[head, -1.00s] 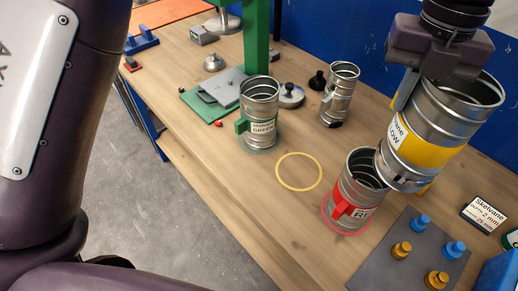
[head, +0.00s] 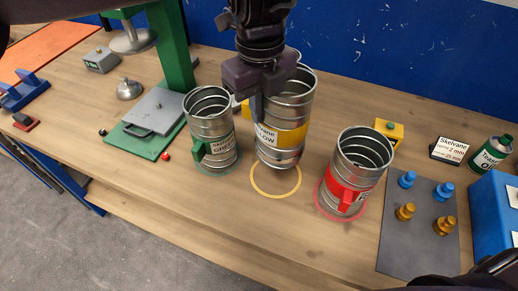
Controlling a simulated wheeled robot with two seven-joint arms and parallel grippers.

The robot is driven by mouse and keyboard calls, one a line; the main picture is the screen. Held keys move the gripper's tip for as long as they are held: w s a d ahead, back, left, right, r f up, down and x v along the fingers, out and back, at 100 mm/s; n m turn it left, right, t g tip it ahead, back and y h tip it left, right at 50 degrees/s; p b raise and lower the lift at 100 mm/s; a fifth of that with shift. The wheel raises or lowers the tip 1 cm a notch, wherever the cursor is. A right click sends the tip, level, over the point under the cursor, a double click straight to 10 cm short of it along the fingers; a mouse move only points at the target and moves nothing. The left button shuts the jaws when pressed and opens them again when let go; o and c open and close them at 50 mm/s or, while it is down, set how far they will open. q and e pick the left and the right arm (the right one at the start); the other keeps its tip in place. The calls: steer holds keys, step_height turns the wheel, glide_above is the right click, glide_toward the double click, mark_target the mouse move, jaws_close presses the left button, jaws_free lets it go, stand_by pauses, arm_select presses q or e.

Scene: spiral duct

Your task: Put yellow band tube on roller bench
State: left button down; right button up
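The yellow band tube (head: 290,115) is a ribbed metal cylinder with a yellow band and a label, partly reading "LOW". My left gripper (head: 257,108) comes down from above, shut on its upper rim at the left side. The tube is roughly upright, its lower end over the far part of a yellow ring (head: 275,194) marked on the table; I cannot tell whether it touches the table. No roller bench is clearly identifiable; a blue cradle-like fixture (head: 22,95) stands at the far left. My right gripper is not visible.
A green band tube (head: 209,125) stands close left of the held tube, a red band tube (head: 352,180) to its right. A grey mat (head: 418,245) with blue and orange pegs lies at right. A green post (head: 172,50) and blue wall (head: 400,60) stand behind.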

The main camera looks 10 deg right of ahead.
arm_select(q)
glide_above(259, 146)
step_height(259, 146, down, 5)
steer(key=shift+w+f, duration=0.1)
steer(key=shift+f, duration=0.6)
step_height(259, 146, down, 4)
steer(key=shift+f+p, duration=0.1)
steer(key=shift+p, duration=0.5)
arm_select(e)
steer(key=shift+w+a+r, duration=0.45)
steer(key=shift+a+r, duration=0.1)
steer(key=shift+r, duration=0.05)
arm_select(q)
steer(key=shift+f, duration=0.1)
steer(key=c, duration=1.6)
jaws_free()
steer(key=shift+c, duration=0.2)
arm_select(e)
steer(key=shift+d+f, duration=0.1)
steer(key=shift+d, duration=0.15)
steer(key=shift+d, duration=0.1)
